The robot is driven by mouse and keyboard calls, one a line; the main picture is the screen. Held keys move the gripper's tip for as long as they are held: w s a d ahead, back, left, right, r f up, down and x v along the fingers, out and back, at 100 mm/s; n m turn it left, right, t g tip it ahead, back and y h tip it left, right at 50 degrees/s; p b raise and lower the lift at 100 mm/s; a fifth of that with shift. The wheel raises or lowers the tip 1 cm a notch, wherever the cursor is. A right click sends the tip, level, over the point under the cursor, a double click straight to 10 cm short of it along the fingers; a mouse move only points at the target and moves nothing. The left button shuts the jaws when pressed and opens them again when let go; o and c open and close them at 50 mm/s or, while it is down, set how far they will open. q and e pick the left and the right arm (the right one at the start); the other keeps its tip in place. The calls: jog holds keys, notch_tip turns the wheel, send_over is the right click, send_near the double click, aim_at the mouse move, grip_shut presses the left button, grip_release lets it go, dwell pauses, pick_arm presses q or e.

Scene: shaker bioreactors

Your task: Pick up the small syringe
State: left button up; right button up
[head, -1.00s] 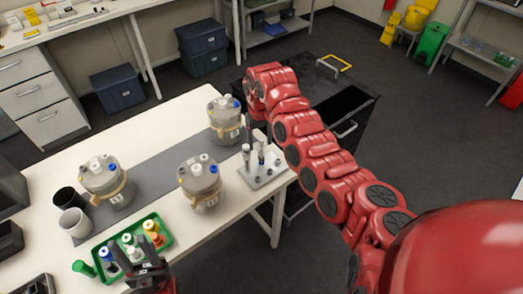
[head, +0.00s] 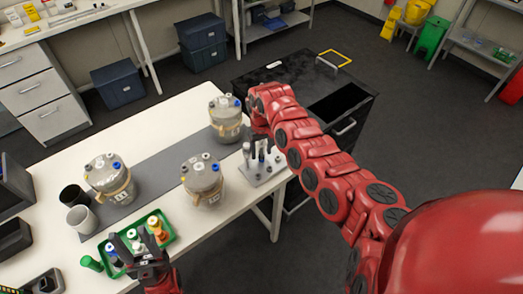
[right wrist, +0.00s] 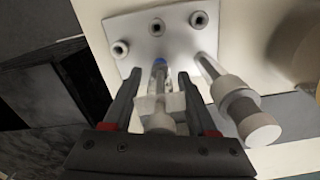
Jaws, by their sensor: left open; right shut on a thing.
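The small syringe (right wrist: 160,118) has a pale body and a blue tip, and stands in line with a hole of the light grey rack (right wrist: 130,27). My right gripper (right wrist: 160,75) is shut on it, one dark finger on each side. Whether its tip is still in the hole I cannot tell. A larger syringe (right wrist: 241,108) stands in the rack to the right, outside the fingers. In the head view the rack (head: 270,174) is at the table's right edge, with my right gripper (head: 261,140) over it. My left gripper (head: 138,242) is open over the green tray (head: 170,228).
Lidded vessels stand close by, one behind the rack (head: 226,115) and one to its left (head: 203,180). The tray holds several small bottles. A black cart (head: 285,78) stands beyond the table's right edge. The grey mat (head: 160,165) has some bare room.

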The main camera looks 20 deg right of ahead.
grip_shut()
jog(key=shift+r, duration=0.1)
jog(key=shift+r, duration=0.2)
notch_tip(320, 180, up, 8)
jog(key=b, duration=0.3)
jog(key=shift+r, duration=0.7)
jog(key=shift+r+b, duration=0.1)
jog(key=shift+b, duration=0.25)
